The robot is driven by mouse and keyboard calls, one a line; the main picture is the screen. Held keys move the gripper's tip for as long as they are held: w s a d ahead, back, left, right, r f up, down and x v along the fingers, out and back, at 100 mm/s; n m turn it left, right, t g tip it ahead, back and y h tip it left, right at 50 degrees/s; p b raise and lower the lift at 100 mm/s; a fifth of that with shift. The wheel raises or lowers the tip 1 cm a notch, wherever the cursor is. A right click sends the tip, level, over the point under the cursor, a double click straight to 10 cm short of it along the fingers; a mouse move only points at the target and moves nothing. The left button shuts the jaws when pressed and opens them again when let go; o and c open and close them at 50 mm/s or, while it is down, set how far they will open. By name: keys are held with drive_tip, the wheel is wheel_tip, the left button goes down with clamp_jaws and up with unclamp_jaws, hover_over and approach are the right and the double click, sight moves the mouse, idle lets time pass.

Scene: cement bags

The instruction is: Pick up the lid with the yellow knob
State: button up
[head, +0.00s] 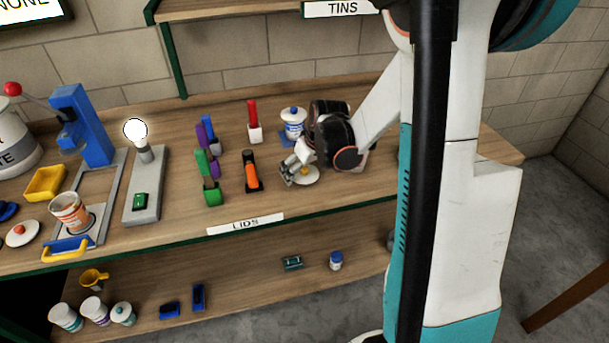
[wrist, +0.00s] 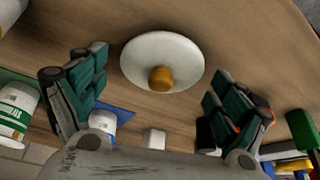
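The lid with the yellow knob is a white round disc (wrist: 136,58) with a yellow-orange knob (wrist: 161,79) at its middle, lying flat on the wooden table top. In the head view the lid (head: 308,178) shows partly under my gripper (head: 292,173). In the wrist view my gripper (wrist: 158,98) has its two green-padded fingers spread wide on either side of the lid, apart from it, with nothing between them. Another white lid with a red knob (head: 22,233) lies at the far left of the table.
A blue and white tin (head: 293,122) stands on a blue base behind my gripper. Red (head: 253,115), orange (head: 250,172), purple and green handled things stand to the left. A lamp on a grey board (head: 146,190) is further left. The "LIDS" label (head: 245,224) is on the front edge.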

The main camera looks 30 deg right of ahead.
drive_tip(key=c, duration=0.6)
drive_tip(key=shift+o, duration=0.2)
